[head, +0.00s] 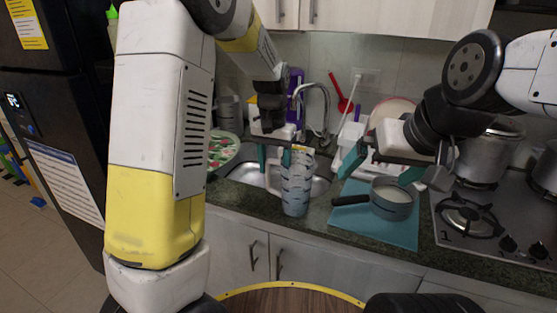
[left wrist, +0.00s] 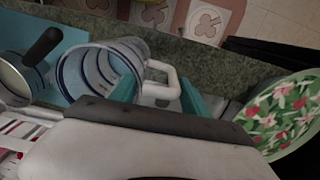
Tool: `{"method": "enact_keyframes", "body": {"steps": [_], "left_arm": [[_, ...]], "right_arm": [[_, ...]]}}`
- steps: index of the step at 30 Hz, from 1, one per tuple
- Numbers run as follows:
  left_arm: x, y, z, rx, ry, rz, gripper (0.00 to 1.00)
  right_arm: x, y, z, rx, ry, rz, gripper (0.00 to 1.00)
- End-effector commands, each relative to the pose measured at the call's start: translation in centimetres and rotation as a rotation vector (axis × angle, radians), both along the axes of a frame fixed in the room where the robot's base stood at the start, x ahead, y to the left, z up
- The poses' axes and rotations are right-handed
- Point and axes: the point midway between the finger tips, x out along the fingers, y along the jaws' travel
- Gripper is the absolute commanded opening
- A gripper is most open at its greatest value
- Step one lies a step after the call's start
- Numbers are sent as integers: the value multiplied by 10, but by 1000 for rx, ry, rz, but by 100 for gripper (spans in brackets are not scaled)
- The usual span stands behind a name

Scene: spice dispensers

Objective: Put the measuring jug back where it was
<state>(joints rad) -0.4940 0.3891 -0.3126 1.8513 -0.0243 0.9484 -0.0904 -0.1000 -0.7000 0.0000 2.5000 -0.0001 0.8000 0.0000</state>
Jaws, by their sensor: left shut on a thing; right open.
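The measuring jug (head: 297,184) is clear with dark bands and looks about upright in the head view, in front of the sink. My left gripper (head: 275,157) is shut on its white handle, which shows between the teal fingers in the left wrist view (left wrist: 160,92). The jug's round mouth shows there too (left wrist: 100,72). Its base overlaps the counter's front strip; I cannot tell whether it touches. My right gripper (head: 382,168) is open and empty near a small grey pot (head: 393,203).
The pot with a dark handle stands on a teal mat (head: 400,231) right of the jug. The sink (head: 318,188) is behind the jug. A floral plate (head: 222,148) is at the left and a stove (head: 480,222) at the right. A dish rack with plates stands behind my right gripper.

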Motion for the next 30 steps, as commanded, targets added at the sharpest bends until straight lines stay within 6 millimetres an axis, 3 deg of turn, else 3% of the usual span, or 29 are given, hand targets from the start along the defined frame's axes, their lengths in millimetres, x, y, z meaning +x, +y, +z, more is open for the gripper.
{"method": "enact_keyframes", "body": {"steps": [9,10,13,23,26,30], "left_arm": [[0,0,-2,-1,-2,0,0],[0,0,-3,-1,-2,0,56],[0,0,-2,-1,-2,0,75],[0,0,-1,-1,-2,0,76],[0,0,6,-2,-2,0,76],[1,0,29,-3,-6,0,76]], "right_arm": [[0,0,0,0,0,0,100],[0,0,0,0,0,0,100],[0,0,0,0,0,0,100],[0,0,0,0,0,0,100],[0,0,0,0,0,0,100],[0,0,0,0,0,0,100]]}}
